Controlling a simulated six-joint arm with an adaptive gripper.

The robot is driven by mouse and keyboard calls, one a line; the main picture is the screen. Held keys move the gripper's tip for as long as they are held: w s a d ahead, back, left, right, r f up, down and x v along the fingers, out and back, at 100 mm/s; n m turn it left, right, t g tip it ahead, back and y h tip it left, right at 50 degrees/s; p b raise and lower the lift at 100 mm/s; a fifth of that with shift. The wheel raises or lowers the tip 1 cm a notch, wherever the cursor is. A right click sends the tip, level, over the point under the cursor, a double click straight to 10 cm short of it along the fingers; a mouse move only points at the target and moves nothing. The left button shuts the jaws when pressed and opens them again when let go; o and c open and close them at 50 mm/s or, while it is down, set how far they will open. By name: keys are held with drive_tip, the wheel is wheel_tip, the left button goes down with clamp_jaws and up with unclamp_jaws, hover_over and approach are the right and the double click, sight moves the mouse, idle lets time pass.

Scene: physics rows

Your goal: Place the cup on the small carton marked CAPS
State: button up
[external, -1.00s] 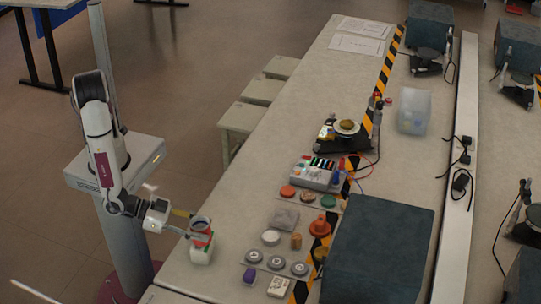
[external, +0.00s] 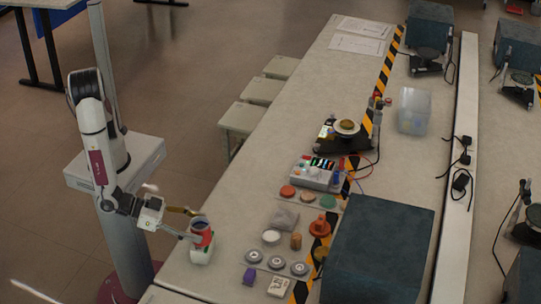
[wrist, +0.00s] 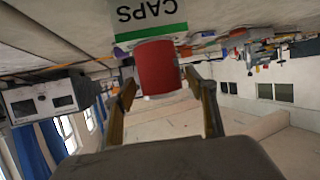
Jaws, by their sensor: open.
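The red cup (external: 201,234) stands upright on top of the small white carton (external: 202,255) near the table's front left corner. In the wrist view, which is upside down, the cup (wrist: 156,68) meets the green-edged top of the carton (wrist: 148,14) marked CAPS. My gripper (external: 192,224) is open, with its fingers spread on the left side of the cup. In the wrist view my gripper (wrist: 160,78) has a fingertip at either side of the cup, with a gap to each. The cup's far side is hidden.
Grey round discs (external: 276,262), a purple block (external: 250,275) and other small items lie right of the carton. A large dark box (external: 378,245) stands farther right. The table (external: 225,215) is bare just behind the carton.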

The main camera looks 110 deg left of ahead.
drive_tip(key=v, duration=1)
drive_tip(key=shift+s, duration=0.15)
idle(0.6)
drive_tip(key=w+d+r+g+h, duration=0.1)
drive_tip(key=w+d+r+h, duration=0.1)
drive_tip(key=w+r+h, duration=0.15)
wheel_tip(320, 180, up, 10)
drive_tip(key=a+m+g+h, duration=0.3)
drive_tip(key=h, duration=0.3)
drive_tip(key=s+a+r+g+y, duration=0.1)
drive_tip(key=s+a+g+y, duration=0.2)
drive_tip(key=s+a, duration=1.5)
drive_tip(key=a+y, duration=0.2)
drive_tip(key=a, duration=0.2)
drive_tip(key=shift+r+m, duration=0.35)
drive_tip(key=shift+m, duration=0.05)
